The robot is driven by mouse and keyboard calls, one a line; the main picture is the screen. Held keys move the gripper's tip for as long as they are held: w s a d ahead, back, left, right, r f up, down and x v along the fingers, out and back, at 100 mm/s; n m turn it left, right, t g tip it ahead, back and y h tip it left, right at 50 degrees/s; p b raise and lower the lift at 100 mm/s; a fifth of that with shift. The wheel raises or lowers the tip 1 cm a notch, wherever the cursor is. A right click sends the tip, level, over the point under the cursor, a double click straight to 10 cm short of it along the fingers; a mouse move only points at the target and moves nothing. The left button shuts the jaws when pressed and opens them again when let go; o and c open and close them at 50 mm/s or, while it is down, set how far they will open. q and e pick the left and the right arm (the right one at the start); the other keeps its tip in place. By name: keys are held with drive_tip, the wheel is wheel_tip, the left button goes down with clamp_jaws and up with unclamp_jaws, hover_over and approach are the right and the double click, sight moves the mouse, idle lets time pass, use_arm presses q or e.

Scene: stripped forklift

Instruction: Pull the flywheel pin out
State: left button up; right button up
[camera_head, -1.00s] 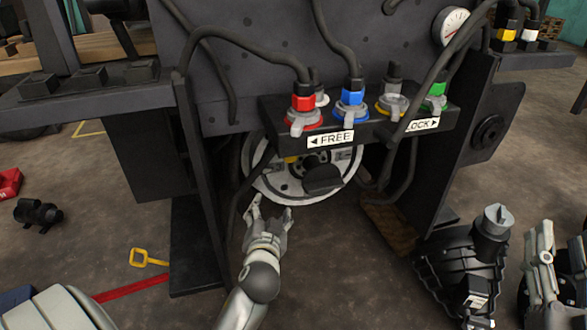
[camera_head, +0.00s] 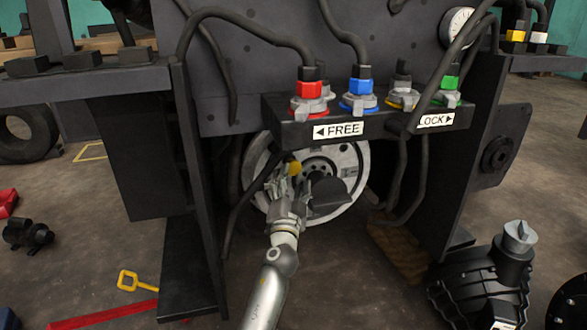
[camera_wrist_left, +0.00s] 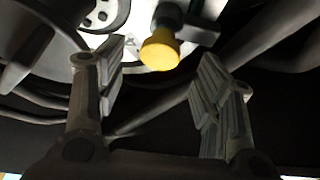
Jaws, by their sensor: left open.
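The flywheel (camera_head: 349,163) is a pale round disc under the valve panel, partly hidden by a dark block and my arm. The flywheel pin has a yellow knob (camera_head: 294,168) at the flywheel's left side. In the left wrist view the yellow knob (camera_wrist_left: 160,50) hangs on a dark stem near the top centre. My left gripper (camera_head: 291,183) is at the flywheel, close to the knob. In the wrist view its fingers (camera_wrist_left: 157,85) are spread, with the knob beyond and between their tips; no contact shows. My right gripper is not seen.
A panel with hoses and red, blue and green fittings (camera_head: 445,98) overhangs the flywheel. Dark frame plates stand left and right of it. A hose (camera_head: 252,195) runs close by the left of my gripper. A yellow-handled tool (camera_head: 138,281) lies on the floor.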

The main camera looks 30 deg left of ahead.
sight(297, 167)
use_arm(q)
drive_tip(key=x, duration=0.5)
drive_tip(key=shift+w+a+b, duration=0.15)
drive_tip(key=shift+w+b, duration=0.15)
drive_tip(key=shift+w, duration=0.05)
drive_tip(key=shift+c, duration=0.3)
clamp_jaws()
drive_tip(key=shift+s+d, duration=0.8)
drive_tip(key=shift+d, duration=0.15)
drive_tip(key=shift+d+f, duration=0.1)
drive_tip(key=shift+o, duration=0.3)
unclamp_jaws()
drive_tip(key=shift+s, duration=0.1)
